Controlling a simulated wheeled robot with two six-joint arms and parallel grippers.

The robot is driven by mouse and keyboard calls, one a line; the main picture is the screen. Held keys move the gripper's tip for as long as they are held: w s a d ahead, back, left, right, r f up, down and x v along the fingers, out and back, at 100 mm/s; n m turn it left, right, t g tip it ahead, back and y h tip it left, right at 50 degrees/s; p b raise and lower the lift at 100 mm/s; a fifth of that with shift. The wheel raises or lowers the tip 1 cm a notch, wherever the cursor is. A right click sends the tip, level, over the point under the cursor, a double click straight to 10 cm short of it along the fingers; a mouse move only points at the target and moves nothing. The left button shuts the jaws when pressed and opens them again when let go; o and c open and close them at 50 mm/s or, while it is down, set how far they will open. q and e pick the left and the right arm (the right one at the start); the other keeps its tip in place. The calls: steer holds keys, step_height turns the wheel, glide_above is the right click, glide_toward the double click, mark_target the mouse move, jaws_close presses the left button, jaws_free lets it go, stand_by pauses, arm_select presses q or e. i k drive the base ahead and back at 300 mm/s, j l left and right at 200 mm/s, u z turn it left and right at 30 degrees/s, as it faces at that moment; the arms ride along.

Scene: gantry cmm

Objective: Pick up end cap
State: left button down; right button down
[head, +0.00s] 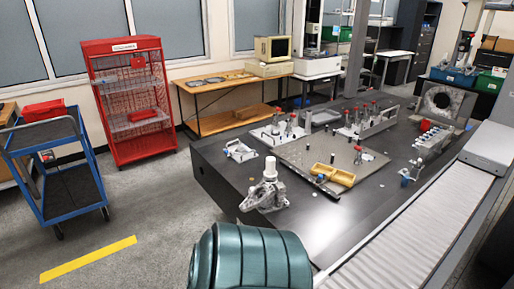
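No gripper of mine shows in the head view. I cannot tell for sure which part is the end cap. A grey metal casting (258,199) with a white cylinder (270,167) rising from it stands at the near left edge of the dark table (225,184). A smaller light grey metal part (240,151) lies farther back on the table's left side. A grey block with a large round opening (446,101) stands at the table's far right.
A yellow divided tray (335,177) lies on a plate mid-table, with several fixtures behind. A ribbed light rail cover (415,228) runs along the right. A large teal ribbed object (250,260) fills the bottom centre. A blue cart (45,190) and red cage (118,153) stand left; grey floor between is clear.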

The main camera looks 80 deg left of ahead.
mark_target(239, 150)
steer(key=u, duration=1.7)
